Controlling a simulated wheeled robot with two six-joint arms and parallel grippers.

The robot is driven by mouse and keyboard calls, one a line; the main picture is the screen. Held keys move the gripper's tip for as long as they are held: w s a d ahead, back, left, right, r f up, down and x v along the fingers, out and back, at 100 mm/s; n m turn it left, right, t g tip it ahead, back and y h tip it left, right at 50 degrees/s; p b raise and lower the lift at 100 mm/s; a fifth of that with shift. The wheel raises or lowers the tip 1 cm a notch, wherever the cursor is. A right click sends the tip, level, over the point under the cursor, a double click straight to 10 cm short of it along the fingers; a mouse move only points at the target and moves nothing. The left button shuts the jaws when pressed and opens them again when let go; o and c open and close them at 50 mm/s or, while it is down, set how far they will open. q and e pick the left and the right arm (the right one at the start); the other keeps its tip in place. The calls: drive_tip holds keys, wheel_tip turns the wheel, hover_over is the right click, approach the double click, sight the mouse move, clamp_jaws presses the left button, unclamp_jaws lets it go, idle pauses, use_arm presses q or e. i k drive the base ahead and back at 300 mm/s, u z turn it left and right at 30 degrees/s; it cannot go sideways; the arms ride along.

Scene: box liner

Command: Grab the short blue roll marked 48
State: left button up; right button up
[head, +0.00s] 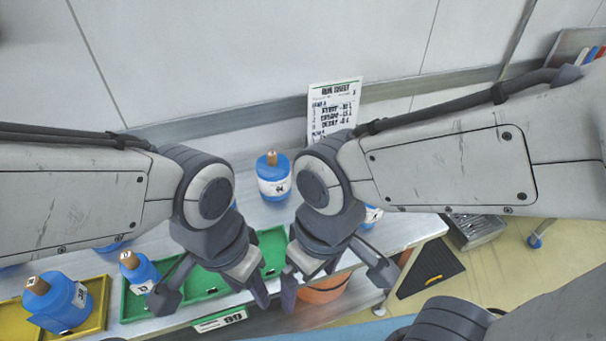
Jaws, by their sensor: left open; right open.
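Several blue rolls with white labels are in the head view; I cannot read a clear 48 on any. One roll (273,178) stands upright on the back of the table, between my arms. A smaller roll (139,271) stands at the left of the green tray (135,307). A larger roll (58,302) sits in the yellow tray (97,322). Another roll (373,216) is mostly hidden behind my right arm. My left gripper (213,294) is open over the green tray, right of the smaller roll. My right gripper (336,282) is open near the table's front edge, holding nothing visible.
A printed sheet (334,110) stands against the back wall. A number card (220,320) is on the table's front edge. An orange container (323,292) is below that edge, under my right gripper. A black mat (431,268) lies on the floor at right. My arms hide much of the table.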

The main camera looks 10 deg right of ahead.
sight(273, 169)
drive_tip(key=z, duration=0.05)
drive_tip(key=k, duration=0.5)
drive_tip(key=z, duration=1.15)
drive_tip(key=i, duration=1.05)
drive_tip(key=u, duration=2.15)
